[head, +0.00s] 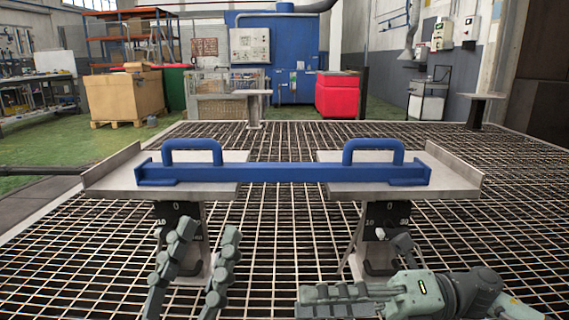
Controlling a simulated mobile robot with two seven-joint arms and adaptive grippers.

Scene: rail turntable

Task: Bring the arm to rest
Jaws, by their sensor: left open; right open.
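A blue bar (285,174) with two raised loop handles lies level across two grey metal plates, the left plate (113,167) and the right plate (455,178). My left gripper (206,238) points up in front of the left stand, below the bar and apart from it. Its two fingers are spread with nothing between them. My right gripper (333,298) lies low at the bottom right, turned sideways with fingers pointing left. It is open and holds nothing that I can see; its lower part is cut off by the picture edge.
Dark numbered posts (383,220) carry the plates above a metal grating floor (285,250). Two small pedestals (254,110) and (476,112) stand further back. Beyond are a cardboard box (124,97) on a pallet, a red bin (338,95) and a blue machine (290,50). The grating behind the bar is mostly clear.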

